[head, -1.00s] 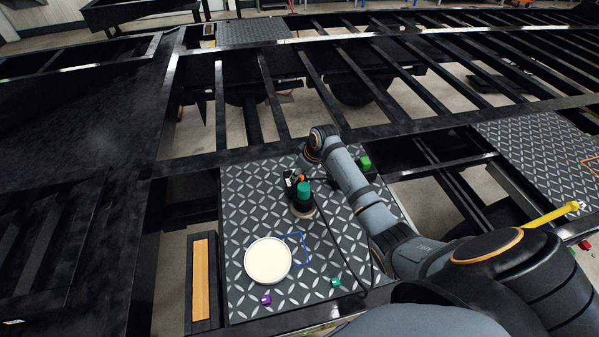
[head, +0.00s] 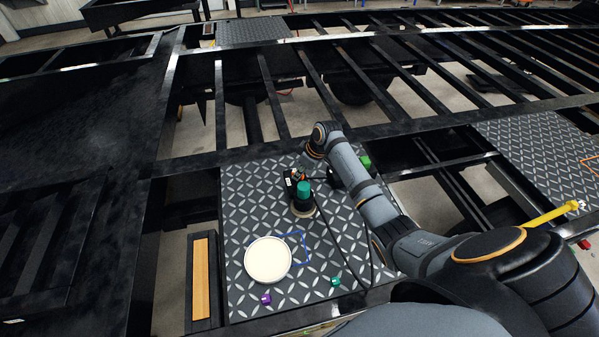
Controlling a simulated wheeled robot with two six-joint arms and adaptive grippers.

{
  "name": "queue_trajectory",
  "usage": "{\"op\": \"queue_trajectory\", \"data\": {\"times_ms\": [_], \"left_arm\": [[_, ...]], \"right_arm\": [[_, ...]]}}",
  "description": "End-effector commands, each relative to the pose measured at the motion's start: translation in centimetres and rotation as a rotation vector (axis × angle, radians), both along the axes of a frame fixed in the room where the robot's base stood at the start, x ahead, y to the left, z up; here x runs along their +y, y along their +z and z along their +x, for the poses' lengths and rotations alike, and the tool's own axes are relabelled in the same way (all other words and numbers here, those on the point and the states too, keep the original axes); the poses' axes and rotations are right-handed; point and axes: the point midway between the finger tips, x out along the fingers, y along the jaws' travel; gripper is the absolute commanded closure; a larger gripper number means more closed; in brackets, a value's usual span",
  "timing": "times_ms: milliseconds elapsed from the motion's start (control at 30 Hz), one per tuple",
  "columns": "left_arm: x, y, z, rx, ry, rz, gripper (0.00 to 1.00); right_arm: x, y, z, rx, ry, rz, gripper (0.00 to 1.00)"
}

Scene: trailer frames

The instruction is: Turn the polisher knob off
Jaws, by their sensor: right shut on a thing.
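The polisher (head: 304,191) stands on the dark patterned plate, with a teal-green top, a black body and a pale round pad at its base. My right gripper (head: 296,176) reaches in from the right and is at the far, upper side of the polisher. It is shut on a part of the polisher. The fingertips and the knob are too small and too covered to make out, so I cannot tell the knob's position. My left gripper is not in view.
A cream round pad (head: 268,260) lies on the plate (head: 245,195) by a blue outline. A purple piece (head: 266,299) and a green piece (head: 336,281) lie near the front edge. A green block (head: 366,162) is beyond my right arm. Black frame beams with open gaps surround the plate.

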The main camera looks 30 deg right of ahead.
Motion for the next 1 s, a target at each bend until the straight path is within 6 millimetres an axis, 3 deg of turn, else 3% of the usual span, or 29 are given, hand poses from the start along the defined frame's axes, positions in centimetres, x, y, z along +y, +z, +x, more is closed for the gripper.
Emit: {"op": "queue_trajectory", "data": {"times_ms": [600,1000], "left_arm": [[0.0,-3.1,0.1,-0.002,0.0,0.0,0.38],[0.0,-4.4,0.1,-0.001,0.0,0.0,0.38]], "right_arm": [[-0.2,-0.2,0.4,-0.003,0.535,0.0,1.0],[-0.3,0.0,0.5,-0.002,0.711,0.001,1.0]]}}
